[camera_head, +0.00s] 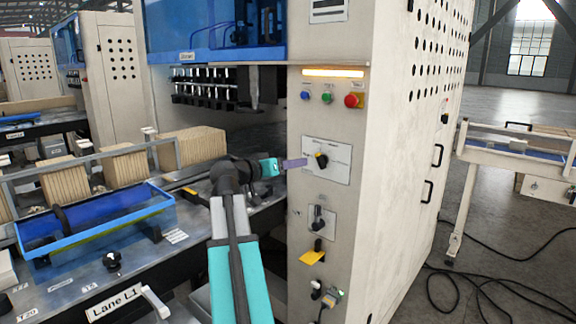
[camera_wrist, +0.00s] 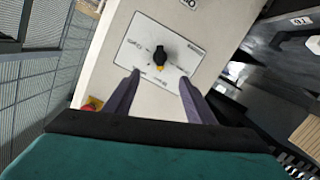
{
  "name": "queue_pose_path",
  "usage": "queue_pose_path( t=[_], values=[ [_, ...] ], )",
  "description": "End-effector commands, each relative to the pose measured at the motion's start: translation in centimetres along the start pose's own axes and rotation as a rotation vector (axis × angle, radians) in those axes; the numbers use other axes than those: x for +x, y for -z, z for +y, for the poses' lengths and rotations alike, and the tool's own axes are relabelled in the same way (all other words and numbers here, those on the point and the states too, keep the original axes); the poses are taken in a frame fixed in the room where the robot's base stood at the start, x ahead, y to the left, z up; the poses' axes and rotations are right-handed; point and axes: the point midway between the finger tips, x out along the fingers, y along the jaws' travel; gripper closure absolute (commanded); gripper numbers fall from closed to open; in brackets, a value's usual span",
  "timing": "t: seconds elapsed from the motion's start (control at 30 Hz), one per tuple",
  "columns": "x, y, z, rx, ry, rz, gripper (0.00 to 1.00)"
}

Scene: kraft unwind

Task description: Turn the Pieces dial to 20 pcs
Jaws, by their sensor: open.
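The Pieces dial appears to be the black rotary knob (camera_head: 321,160) with a yellow mark on a white plate (camera_head: 340,150) on the machine's front panel; the lettering is too small to read. In the wrist view the knob (camera_wrist: 161,57) sits near the middle of its tilted plate (camera_wrist: 185,40), its yellow mark toward the bottom of the picture. My gripper (camera_head: 304,162) is just left of the knob in the head view. In the wrist view its two purple fingers (camera_wrist: 155,95) are spread apart, with the knob beyond the gap between them. No contact shows.
Above the plate are blue, green and red buttons (camera_head: 327,97). Below are a black switch (camera_head: 318,217), a yellow-handled switch (camera_head: 313,257) and a lower knob (camera_head: 317,290). Stacks of kraft pieces (camera_head: 192,147) and a blue tray (camera_head: 95,225) lie left. Cables (camera_head: 480,285) cross the floor right.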

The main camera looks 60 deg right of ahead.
Motion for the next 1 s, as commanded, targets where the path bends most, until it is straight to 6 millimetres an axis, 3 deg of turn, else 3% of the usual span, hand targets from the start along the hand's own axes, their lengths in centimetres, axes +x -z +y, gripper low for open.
queue_pose_path(
  t=[0.37,1.0],
  values=[
    [2.1,0.1,-0.1,-0.001,0.000,-0.001,0.50],
    [10.3,0.3,-0.2,-0.001,0.002,-0.001,0.50]
  ],
)
